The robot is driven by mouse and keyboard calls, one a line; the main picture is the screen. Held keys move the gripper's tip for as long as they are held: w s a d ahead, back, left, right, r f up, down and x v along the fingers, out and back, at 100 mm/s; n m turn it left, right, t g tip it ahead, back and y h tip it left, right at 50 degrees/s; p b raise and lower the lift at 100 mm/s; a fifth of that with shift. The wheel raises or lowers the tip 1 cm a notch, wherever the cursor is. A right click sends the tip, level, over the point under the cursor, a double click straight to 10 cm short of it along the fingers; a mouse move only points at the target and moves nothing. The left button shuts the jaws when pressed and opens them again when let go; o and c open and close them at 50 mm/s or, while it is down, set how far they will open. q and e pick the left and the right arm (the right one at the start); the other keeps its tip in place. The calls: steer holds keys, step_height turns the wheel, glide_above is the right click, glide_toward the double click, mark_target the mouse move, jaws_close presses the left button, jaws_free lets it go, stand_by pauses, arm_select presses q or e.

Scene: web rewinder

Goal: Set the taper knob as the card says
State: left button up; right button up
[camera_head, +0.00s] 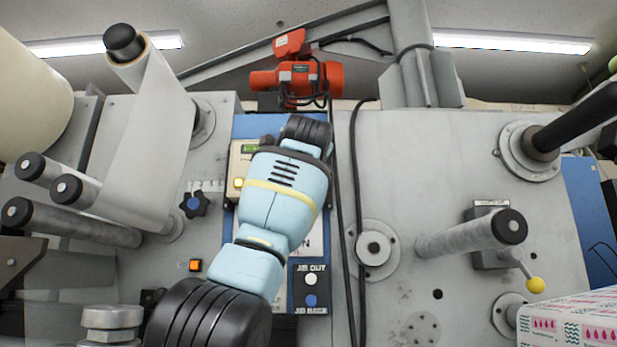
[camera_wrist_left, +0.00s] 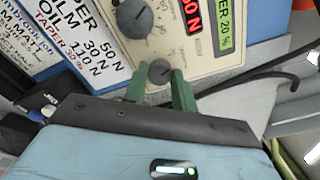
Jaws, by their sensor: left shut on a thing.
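The small grey taper knob (camera_wrist_left: 160,72) sits low on the cream control panel (camera_wrist_left: 200,68). My left gripper (camera_wrist_left: 161,84) is shut on this knob, one green finger on each side. A bigger grey knob (camera_wrist_left: 134,18) is above it. The green display (camera_wrist_left: 226,25) reads TAPER 20 %. The white card (camera_wrist_left: 84,45) beside the panel has black lines in N and a red TAPER line that seems to read 30 %. In the head view my left arm covers most of the panel (camera_head: 238,163), and the fingers are hidden. My right gripper is not in view.
A red display (camera_wrist_left: 191,18) beside the green one shows a value in N. A black hooked cable (camera_wrist_left: 270,80) passes beside the panel. In the head view, a black star knob (camera_head: 194,203), rollers (camera_head: 465,238) and hanging black cables (camera_head: 362,200) surround the arm.

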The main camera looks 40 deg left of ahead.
arm_select(q)
steer(key=shift+m, duration=5.1)
steer(key=o, duration=1)
steer(key=shift+s+d, duration=0.1)
steer(key=shift+d, duration=0.05)
steer(key=v, duration=0.7)
steer(key=shift+s, duration=0.15)
steer(key=shift+d, duration=0.15)
